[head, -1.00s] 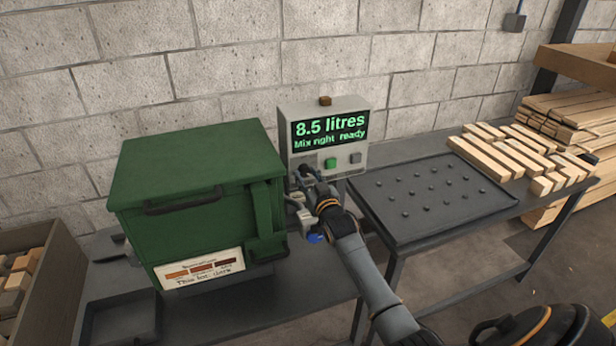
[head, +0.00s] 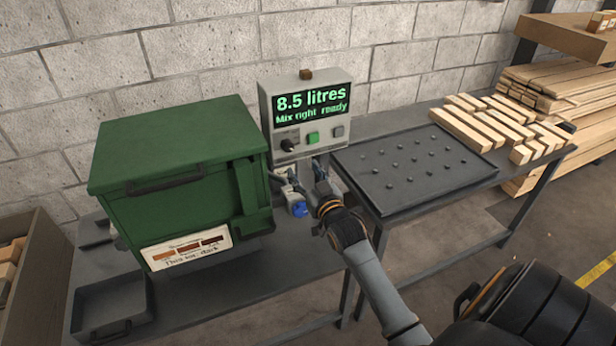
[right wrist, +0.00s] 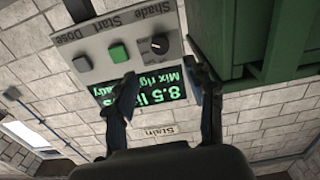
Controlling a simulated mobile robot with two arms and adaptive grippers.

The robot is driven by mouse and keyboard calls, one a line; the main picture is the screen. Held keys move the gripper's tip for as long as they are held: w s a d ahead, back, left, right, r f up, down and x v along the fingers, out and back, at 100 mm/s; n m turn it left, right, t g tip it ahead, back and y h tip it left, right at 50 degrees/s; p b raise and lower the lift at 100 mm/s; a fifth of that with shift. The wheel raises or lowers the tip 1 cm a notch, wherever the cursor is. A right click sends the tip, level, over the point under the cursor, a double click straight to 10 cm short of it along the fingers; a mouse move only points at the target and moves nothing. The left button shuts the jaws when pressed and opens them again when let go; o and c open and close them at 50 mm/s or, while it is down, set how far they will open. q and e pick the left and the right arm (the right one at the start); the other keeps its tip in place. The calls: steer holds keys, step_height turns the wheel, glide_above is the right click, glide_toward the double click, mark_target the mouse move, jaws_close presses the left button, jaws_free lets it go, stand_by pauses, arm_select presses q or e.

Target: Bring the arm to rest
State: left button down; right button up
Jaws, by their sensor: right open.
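My right gripper (head: 306,176) is open and empty, just below and in front of the grey control box. My right arm comes in from the lower right. In the right wrist view the two fingers (right wrist: 165,92) stand apart with the box's screen (right wrist: 150,92) behind them, upside down. The control box (head: 268,108) has a dark knob (head: 288,145), a green button (head: 313,137) and a grey button (head: 337,131). Its screen reads "8.5 litres, Mix right ready". My left gripper is not in view.
A green lidded bin (head: 190,215) stands left of the box, above a dark tray (head: 82,300). A dark studded tray (head: 375,200) and wooden bars (head: 460,130) lie on the right bench. Free floor shows at the lower right.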

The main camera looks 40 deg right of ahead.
steer(key=shift+v, duration=0.95)
steer(key=s+a+f+n+g+y+b, duration=0.1)
steer(key=s+a+f+g, duration=0.25)
steer(key=f, duration=0.85)
steer(key=s+a+f+g+y, duration=0.1)
steer(key=s+a+f+g, duration=0.3)
steer(key=f, duration=0.9)
steer(key=s+a+f+n+y+b, duration=0.15)
steer(key=s+f, duration=0.35)
steer(key=f, duration=0.7)
steer(key=s+a+f+g, duration=0.2)
steer(key=s+f, duration=0.5)
steer(key=s, duration=0.5)
steer(key=s+a+f+n+g, duration=0.1)
steer(key=s+a+f+g, duration=0.2)
steer(key=s+f, duration=0.4)
steer(key=s+a+f+n+g, duration=0.1)
steer(key=s+f+g, duration=0.3)
steer(key=s, duration=1.3)
step_height(320, 180, down, 3)
steer(key=shift+s+a+f+y, duration=0.1)
steer(key=shift+s+a+y, duration=0.3)
steer(key=shift+a, duration=0.3)
steer(key=shift+w, duration=0.15)
